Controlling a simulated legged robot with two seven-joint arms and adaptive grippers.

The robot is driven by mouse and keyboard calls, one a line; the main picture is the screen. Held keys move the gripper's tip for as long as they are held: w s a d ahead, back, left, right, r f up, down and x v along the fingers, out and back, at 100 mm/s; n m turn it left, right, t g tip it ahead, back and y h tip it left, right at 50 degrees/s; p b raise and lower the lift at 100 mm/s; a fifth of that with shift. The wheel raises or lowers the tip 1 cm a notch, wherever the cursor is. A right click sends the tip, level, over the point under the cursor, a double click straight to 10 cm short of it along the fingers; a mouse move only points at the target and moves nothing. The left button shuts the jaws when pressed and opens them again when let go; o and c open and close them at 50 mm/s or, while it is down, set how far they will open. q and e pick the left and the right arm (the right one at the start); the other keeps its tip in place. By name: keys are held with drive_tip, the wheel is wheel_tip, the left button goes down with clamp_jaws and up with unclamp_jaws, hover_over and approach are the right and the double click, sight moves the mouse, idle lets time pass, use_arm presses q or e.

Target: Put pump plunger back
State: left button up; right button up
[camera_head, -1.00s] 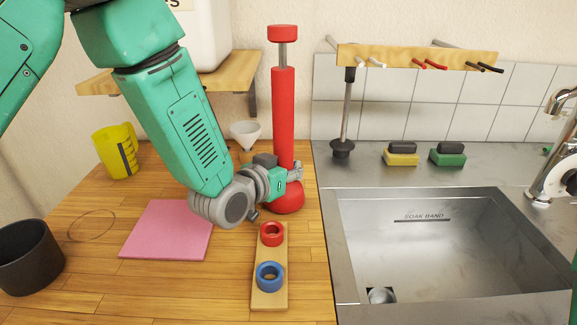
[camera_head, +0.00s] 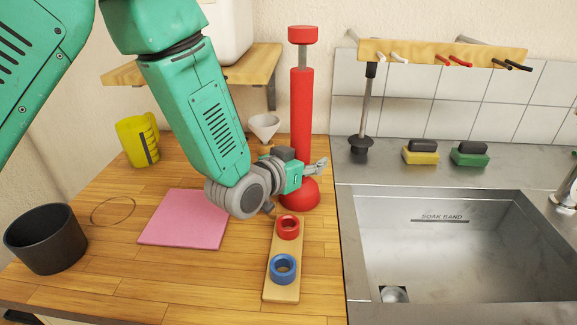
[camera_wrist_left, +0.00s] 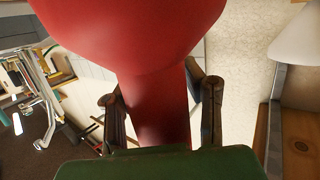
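The tall red pump plunger (camera_head: 301,110), with a red knob on a grey rod on top and a red bulb at its foot, stands upright on the wooden counter (camera_head: 200,285). My left gripper (camera_head: 317,165) is just above the bulb and hides part of the tube. In the left wrist view the red tube (camera_wrist_left: 158,105) passes between the two spread fingers, with a gap on the right; the bulb fills the top. My right gripper is not in view.
A wooden block with red and blue rings (camera_head: 283,268) lies in front of the pump. A pink mat (camera_head: 185,218), black pot (camera_head: 46,240) and yellow jug (camera_head: 138,142) are left.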

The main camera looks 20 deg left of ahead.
use_arm(q)
drive_tip(key=v, duration=1.2)
drive_tip(key=shift+w+a, duration=0.1)
